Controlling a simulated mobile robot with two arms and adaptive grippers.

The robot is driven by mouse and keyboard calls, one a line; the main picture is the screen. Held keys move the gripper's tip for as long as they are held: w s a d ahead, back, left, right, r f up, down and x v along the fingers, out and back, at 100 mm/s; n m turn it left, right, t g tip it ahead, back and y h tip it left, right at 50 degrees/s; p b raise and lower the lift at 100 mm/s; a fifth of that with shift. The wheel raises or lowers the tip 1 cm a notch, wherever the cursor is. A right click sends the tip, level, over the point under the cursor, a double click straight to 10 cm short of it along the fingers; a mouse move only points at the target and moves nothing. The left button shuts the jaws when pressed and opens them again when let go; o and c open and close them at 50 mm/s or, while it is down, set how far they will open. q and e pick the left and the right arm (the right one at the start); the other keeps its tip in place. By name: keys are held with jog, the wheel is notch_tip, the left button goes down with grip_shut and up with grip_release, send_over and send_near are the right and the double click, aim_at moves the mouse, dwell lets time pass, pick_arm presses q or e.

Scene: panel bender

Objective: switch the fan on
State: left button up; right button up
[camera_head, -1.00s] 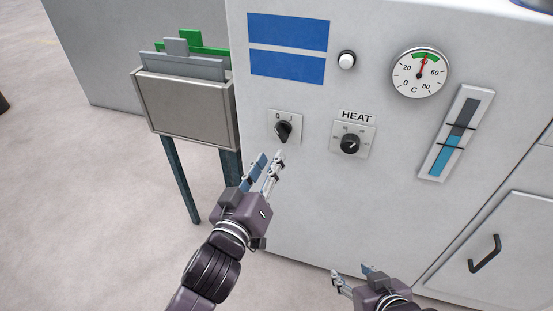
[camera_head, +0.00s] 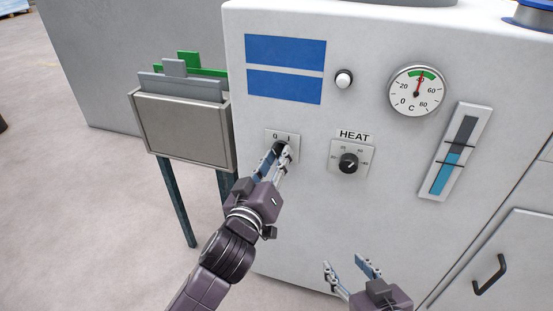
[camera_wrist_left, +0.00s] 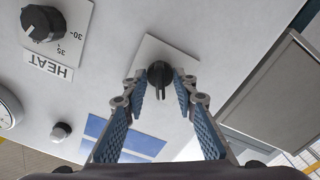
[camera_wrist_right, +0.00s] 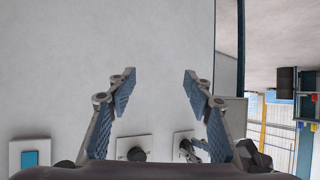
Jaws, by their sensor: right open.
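A black rotary switch (camera_head: 279,147) sits on a square plate marked 0 and I, on the front of the pale machine cabinet. The left wrist view shows its black knob (camera_wrist_left: 160,76) close up, with its grip bar roughly upright in the picture. My left gripper (camera_head: 277,150) is at this switch, its fingers open on either side of the knob (camera_wrist_left: 160,73). A small gap seems to show on each side. In the head view the fingers partly hide the knob. My right gripper (camera_head: 347,261) is open and empty, low in front of the cabinet.
A HEAT dial (camera_head: 348,163) is right of the switch. A white button (camera_head: 344,78), a round gauge (camera_head: 416,92) and a level indicator (camera_head: 455,153) are also on the panel. A grey holder (camera_head: 182,130) with plates stands left of the cabinet.

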pick_arm(q)
grip_shut()
